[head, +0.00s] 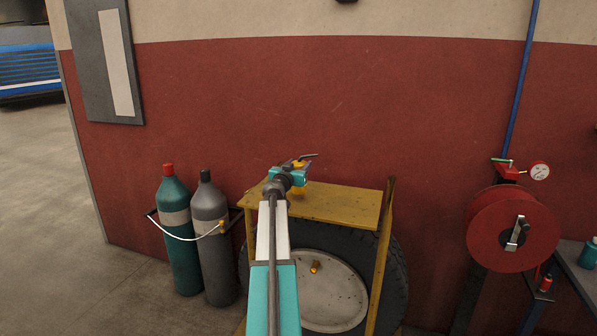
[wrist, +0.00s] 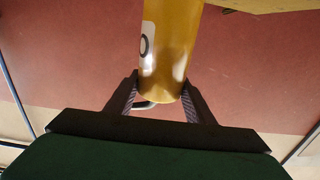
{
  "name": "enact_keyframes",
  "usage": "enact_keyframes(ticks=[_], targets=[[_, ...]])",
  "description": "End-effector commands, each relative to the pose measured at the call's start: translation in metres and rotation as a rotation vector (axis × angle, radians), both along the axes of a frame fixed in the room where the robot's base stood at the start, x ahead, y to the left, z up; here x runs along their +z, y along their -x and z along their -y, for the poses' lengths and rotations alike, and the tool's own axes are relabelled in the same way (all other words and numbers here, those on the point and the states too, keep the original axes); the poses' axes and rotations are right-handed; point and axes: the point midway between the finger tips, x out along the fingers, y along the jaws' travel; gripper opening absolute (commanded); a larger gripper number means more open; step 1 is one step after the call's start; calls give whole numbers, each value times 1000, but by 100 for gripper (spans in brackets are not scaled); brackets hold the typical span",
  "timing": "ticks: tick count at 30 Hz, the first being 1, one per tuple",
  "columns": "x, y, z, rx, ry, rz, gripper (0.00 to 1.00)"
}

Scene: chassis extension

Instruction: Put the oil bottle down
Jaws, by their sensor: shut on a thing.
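The oil bottle (wrist: 168,45) is yellow with a white label bearing a black mark, and it fills the upper middle of the wrist view. My gripper (wrist: 160,88) is shut on it, with one dark finger on each side. In the head view my gripper (head: 300,165) is over the back left part of a yellow shelf top (head: 345,207). Whether the bottle touches the shelf I cannot tell.
The shelf top is bare to the right of my arm, with an upright yellow post (head: 385,240) at its right end. A tyre (head: 395,270) stands below. Two gas cylinders (head: 178,240) are at left, a red hose reel (head: 512,230) at right. A red wall is behind.

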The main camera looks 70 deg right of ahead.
Motion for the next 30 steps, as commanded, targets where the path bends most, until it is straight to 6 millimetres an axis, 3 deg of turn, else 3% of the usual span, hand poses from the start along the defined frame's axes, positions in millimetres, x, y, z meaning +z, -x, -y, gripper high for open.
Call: enact_keyframes(ticks=[9, 27, 28, 30], targets=[[-23, 0, -1, 1, 0, 0, 5], [-29, -1, -1, 2, 1, 0, 5], [-28, -1, -1, 1, 0, 0, 54], [-28, -1, -1, 1, 0, 0, 65]])
